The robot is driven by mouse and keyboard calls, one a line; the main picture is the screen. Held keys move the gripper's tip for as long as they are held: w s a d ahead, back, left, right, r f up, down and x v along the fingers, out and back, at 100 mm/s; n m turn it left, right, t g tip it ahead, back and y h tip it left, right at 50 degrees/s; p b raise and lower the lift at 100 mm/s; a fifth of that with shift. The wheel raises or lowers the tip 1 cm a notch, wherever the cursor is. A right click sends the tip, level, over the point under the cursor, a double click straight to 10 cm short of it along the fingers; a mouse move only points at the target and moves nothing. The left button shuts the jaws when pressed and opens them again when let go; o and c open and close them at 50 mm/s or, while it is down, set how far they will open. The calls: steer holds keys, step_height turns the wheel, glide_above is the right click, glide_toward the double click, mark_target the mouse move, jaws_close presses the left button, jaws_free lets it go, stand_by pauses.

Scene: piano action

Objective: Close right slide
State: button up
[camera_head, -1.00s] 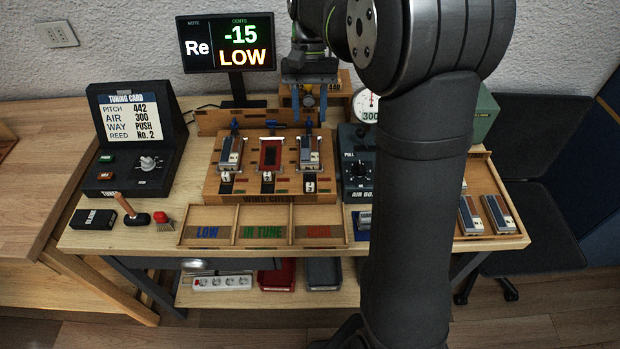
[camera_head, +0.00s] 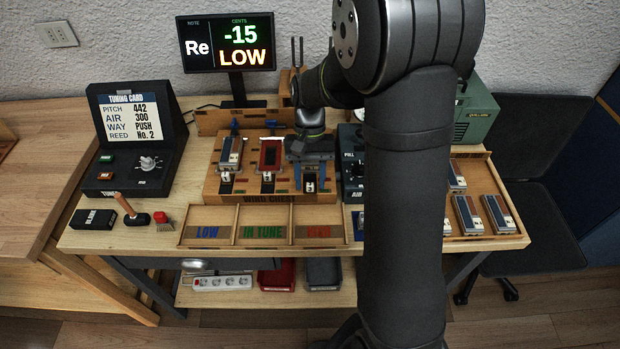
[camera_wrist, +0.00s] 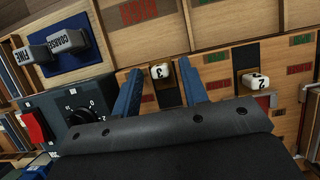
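The wind chest (camera_head: 240,187) carries three stations, each with a small white numbered slide tab at its front. The right slide tab (camera_head: 310,177), marked 3, shows between my fingers; it also shows in the wrist view (camera_wrist: 161,72). My gripper (camera_head: 311,180) is over the right station, pointing down. In the wrist view its two blue fingers (camera_wrist: 158,84) stand apart on either side of tab 3, with visible gaps. Whether they touch the tab's sides lower down is hard to tell. The gripper hides most of the block at the right station. The middle tab (camera_wrist: 255,80), marked 2, is clear.
The dark air box (camera_head: 352,177) stands close to the chest's right side. A divided tray (camera_head: 265,243) lies in front. Several reed blocks (camera_head: 467,214) lie at the right, partly behind my arm.

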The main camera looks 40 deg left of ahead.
mark_target(310, 177)
steer(key=shift+s+f, duration=0.1)
steer(key=shift+f, duration=0.15)
jaws_close()
steer(key=shift+w+a+r, duration=0.1)
steer(key=shift+w+a, duration=1.25)
steer(key=shift+w, duration=0.05)
jaws_free()
steer(key=v, duration=1.7)
steer(key=shift+r, duration=0.15)
